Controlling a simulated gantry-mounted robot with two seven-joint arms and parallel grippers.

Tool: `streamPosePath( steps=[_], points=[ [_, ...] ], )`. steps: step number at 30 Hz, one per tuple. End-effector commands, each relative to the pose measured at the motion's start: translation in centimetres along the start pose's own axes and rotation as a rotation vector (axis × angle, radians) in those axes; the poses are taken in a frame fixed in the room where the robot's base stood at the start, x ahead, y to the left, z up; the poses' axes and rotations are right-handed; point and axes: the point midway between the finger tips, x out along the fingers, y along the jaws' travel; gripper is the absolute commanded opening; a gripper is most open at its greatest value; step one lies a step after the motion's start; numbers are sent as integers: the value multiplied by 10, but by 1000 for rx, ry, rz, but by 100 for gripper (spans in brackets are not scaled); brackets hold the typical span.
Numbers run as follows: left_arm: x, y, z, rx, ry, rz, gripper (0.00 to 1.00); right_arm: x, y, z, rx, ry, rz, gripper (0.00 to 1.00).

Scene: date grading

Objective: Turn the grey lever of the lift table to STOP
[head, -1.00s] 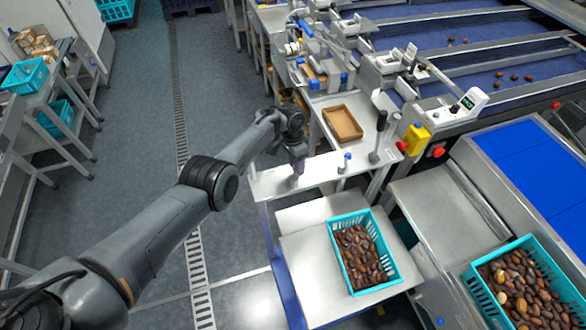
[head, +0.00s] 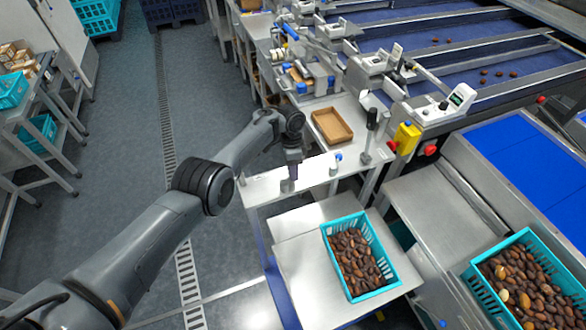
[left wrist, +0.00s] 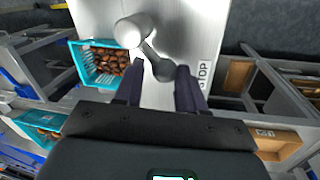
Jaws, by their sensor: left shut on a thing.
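The grey lever (left wrist: 152,62) shows in the left wrist view, running from a pale round knob (left wrist: 132,30) to a dark end between my fingers. A STOP label (left wrist: 204,75) is on the pale panel just right of my right-hand finger. My left gripper (left wrist: 159,76) is shut on the lever, one finger on each side. In the head view my left gripper (head: 290,182) is low over the pale panel (head: 262,188) of the lift table (head: 300,262); I cannot make out the lever there. My right gripper is not in view.
A turquoise crate of dates (head: 387,283) stands on the lift table. Another full crate (head: 480,297) stands at right. A brown tray (head: 345,137) and a black-knobbed post (head: 371,120) are behind the panel. The floor at left is open.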

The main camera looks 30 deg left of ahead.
Motion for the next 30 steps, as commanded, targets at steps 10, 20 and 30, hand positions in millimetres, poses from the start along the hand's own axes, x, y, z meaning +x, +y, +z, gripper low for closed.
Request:
streamPosePath(
  steps=[10, 20, 30],
  points=[
    [1, 1, 2, 2, -7, 3, 60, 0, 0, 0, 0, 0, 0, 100],
    [0, 0, 1, 0, -3, 2, 66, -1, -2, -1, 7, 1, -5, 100],
    [-37, 0, 0, 0, 0, 0, 66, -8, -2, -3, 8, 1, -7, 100]
  ],
)
